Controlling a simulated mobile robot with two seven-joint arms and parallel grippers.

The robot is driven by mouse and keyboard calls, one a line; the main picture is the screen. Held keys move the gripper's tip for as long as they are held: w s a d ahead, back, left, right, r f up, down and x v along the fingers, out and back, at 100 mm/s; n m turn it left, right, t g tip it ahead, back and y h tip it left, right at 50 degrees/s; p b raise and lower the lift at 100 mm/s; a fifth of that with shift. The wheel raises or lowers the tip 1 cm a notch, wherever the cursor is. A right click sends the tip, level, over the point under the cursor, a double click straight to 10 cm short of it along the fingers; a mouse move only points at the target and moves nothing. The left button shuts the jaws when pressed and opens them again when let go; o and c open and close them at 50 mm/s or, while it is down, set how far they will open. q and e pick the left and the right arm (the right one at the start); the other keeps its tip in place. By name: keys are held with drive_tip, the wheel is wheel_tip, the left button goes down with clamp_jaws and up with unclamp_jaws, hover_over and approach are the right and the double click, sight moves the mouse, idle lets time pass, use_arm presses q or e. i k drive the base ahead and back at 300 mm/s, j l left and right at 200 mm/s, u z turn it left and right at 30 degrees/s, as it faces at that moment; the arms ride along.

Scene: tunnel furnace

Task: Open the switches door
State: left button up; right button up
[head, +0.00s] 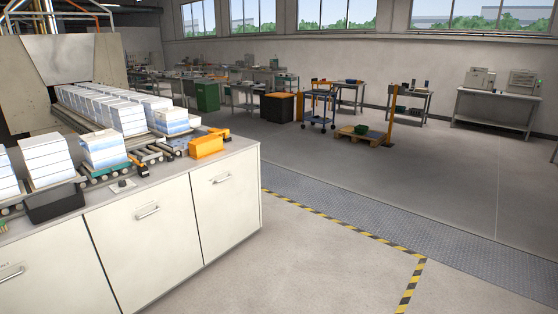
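No door that I can make out as a switches door shows in the head view. The nearest doors are the cream cabinet doors with bar handles in the long counter (262,190) at the left. One cabinet door (224,205) at the right end is shut, with its handle (222,179) near the top. The cabinet door (150,250) left of it is also shut, with its own handle (148,212). Neither of my grippers is in view.
White stacked blocks (105,149) stand on a roller conveyor on the counter, beside an orange box (206,147) and a black bin (55,203). Yellow-black floor tape (345,232) borders a grey strip. A blue cart (318,108) and workbenches stand behind.

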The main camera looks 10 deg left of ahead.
sight(225, 193)
drive_tip(key=i+j+u, duration=0.1)
drive_tip(key=i+u, duration=0.35)
drive_tip(key=i, duration=0.25)
drive_tip(key=i+l+u, duration=0.1)
drive_tip(key=i+u, duration=0.35)
drive_tip(key=i, duration=0.2)
drive_tip(key=i+u, duration=0.1)
drive_tip(key=i, duration=1.25)
drive_tip(key=i+u, duration=0.1)
drive_tip(key=i, duration=1.3)
